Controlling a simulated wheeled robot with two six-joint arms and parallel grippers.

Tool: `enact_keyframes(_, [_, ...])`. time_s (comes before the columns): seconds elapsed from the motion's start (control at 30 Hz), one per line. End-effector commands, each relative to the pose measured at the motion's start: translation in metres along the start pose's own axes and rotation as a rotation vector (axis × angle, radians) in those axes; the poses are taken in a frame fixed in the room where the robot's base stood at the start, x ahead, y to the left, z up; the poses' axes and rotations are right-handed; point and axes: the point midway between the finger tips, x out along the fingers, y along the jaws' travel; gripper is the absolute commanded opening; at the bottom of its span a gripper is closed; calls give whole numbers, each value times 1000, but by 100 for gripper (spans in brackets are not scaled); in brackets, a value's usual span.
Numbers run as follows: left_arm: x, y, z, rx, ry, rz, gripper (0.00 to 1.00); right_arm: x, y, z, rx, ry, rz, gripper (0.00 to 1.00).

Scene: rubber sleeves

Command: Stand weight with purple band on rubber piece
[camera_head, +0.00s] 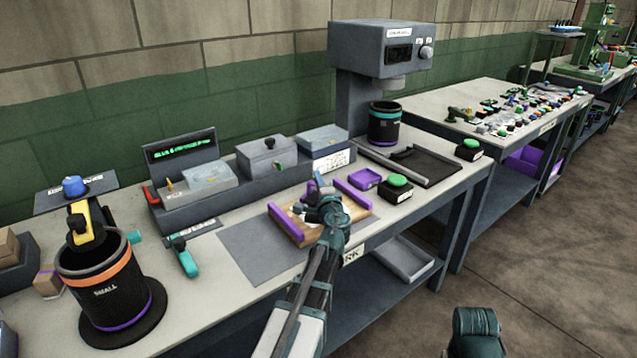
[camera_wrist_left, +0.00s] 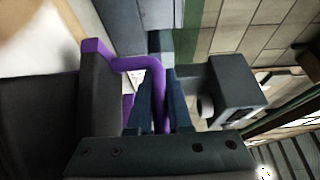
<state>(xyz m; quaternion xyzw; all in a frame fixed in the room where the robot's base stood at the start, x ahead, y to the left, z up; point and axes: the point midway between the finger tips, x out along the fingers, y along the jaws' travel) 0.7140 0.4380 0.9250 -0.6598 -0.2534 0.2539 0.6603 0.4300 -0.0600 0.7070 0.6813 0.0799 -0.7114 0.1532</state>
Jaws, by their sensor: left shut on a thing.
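My left gripper (camera_head: 318,198) is over a wooden board with purple rails (camera_head: 353,193) at the front of the bench. In the left wrist view its blue fingers (camera_wrist_left: 160,100) are shut on a thin, bent purple piece (camera_wrist_left: 125,62). Part of this purple piece shows beside the gripper in the head view (camera_head: 311,187). I cannot make out the weight with the purple band or the rubber piece for certain; the gripper hides part of the board. Only a link of my right arm shows at the lower right.
A black cylinder marked SMALL (camera_head: 98,287), with orange and purple bands, stands at the left. A grey press (camera_head: 375,50) has a dark cylinder with a teal band (camera_head: 384,128) under it.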

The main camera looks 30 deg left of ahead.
Motion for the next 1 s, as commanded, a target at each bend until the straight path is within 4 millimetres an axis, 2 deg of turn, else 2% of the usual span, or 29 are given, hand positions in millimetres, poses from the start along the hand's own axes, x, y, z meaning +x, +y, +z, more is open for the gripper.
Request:
enact_keyframes(0.07, [0, 3, 0, 1, 0, -1, 0, 3, 0, 0, 0, 0, 0, 0])
enact_keyframes(0.1, [0, 3, 0, 0, 0, 0, 21, 3, 0, 0, 0, 0, 0, 0])
enact_keyframes(0.23, [0, 2, 0, 0, 0, 0, 44, 2, 0, 0, 0, 0, 0, 0])
enact_keyframes(0.27, [0, 2, 0, 0, 0, 0, 47, 2, 0, 0, 0, 0, 0, 0])
enact_keyframes(0.63, [-2, -2, 0, 0, 0, 0, 47, -2, 0, 0, 0, 0, 0, 0])
enact_keyframes(1.0, [-77, 0, 2, 0, 2, 0, 47, 0, 0, 0, 0, 0, 0, 0])
